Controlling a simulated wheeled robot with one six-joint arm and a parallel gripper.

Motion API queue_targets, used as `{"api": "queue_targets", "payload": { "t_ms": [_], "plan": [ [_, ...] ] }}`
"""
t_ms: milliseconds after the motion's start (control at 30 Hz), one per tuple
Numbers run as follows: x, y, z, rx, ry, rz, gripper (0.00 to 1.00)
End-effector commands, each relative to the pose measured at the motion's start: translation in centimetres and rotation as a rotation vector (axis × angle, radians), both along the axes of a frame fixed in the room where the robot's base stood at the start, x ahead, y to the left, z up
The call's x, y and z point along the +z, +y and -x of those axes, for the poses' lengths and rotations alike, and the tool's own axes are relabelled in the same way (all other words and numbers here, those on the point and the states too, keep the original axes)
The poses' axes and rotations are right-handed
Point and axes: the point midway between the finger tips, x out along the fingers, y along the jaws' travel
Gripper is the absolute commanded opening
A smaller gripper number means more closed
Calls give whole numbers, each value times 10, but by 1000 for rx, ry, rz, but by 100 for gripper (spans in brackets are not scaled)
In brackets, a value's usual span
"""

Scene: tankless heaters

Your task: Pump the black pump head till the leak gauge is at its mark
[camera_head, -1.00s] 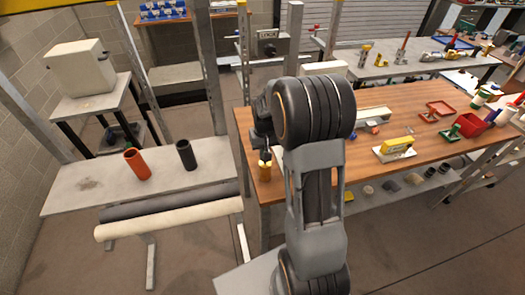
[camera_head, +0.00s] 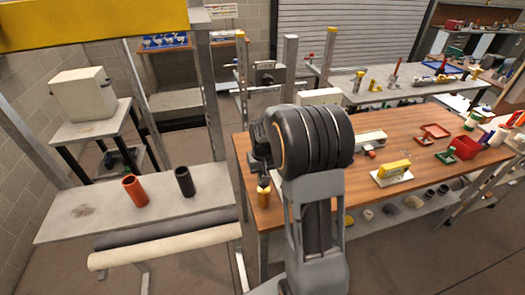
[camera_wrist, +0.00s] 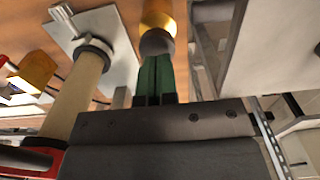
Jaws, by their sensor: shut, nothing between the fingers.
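A small yellow body (camera_head: 263,197) stands near the left end of the wooden bench. In the wrist view it appears as a yellow cylinder (camera_wrist: 157,15) with a dark rounded end, which looks like the black pump head (camera_wrist: 157,42). My gripper (camera_head: 263,181) is right over it. In the wrist view the green fingers of my gripper (camera_wrist: 157,62) are together and empty, their tips at the dark end. I cannot tell whether they touch it or press it. I cannot make out the leak gauge or its mark.
The wooden bench (camera_head: 340,212) also bears a yellow block (camera_head: 394,168) on a white plate and a red bin (camera_head: 466,147). A grey shelf to the left holds an orange cup (camera_head: 135,190) and a black cup (camera_head: 185,182). In the wrist view a beige cylinder (camera_wrist: 75,98) is close on the left.

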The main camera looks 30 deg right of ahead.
Motion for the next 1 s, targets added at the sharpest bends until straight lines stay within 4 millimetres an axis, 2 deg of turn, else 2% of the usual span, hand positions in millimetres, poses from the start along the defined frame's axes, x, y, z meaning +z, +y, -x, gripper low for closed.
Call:
{"api": "queue_targets", "payload": {
  "t_ms": [33, 200, 500, 700, 1000],
  "plan": [
    [12, 0, -2, 0, -8, 2, 0],
    [46, 0, -2, 0, -10, 2, 0],
    [89, -1, -2, 0, -8, 2, 0],
    [100, -1, -2, 0, -7, 1, 0],
    [102, 0, -1, 0, -7, 1, 0]
  ]
}}
